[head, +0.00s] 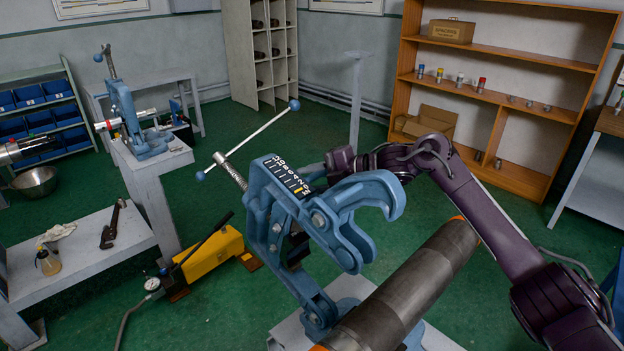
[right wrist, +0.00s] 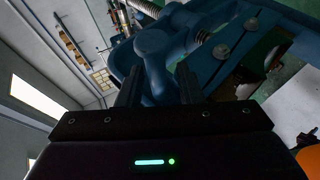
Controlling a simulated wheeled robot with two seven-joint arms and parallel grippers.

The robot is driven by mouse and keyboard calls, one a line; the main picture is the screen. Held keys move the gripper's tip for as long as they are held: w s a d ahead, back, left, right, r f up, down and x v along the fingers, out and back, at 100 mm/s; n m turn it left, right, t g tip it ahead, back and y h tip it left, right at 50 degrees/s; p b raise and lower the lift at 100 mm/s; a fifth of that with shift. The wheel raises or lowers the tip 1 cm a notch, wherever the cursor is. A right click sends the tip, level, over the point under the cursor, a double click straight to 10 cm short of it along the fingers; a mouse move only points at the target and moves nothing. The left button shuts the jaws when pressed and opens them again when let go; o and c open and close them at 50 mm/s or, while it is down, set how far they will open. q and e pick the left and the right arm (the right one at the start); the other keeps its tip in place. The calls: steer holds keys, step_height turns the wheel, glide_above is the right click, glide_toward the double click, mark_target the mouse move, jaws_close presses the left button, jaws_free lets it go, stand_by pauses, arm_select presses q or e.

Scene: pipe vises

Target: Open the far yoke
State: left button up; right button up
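A large blue vise yoke (head: 288,193) leans to the left at the centre of the head view, with its screw handle (head: 248,140) up-left and its hook (head: 381,193) clear above a dark pipe (head: 405,292). My right gripper (head: 338,164) is behind this yoke, partly hidden by it. In the right wrist view, a blue part of the yoke (right wrist: 157,62) sits between the two fingers with no clear gap. The gripper looks shut on it. A second blue vise (head: 127,112) stands farther back at the left, upright around a pale pipe (head: 125,121).
A yellow hydraulic pump (head: 208,262) stands on the green floor left of the near vise. A wooden shelf (head: 495,96) stands at the back right. Open floor lies between.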

arm_select(q)
steer(key=shift+f, duration=0.1)
arm_select(e)
steer(key=shift+o, duration=0.2)
steer(key=shift+d, duration=0.1)
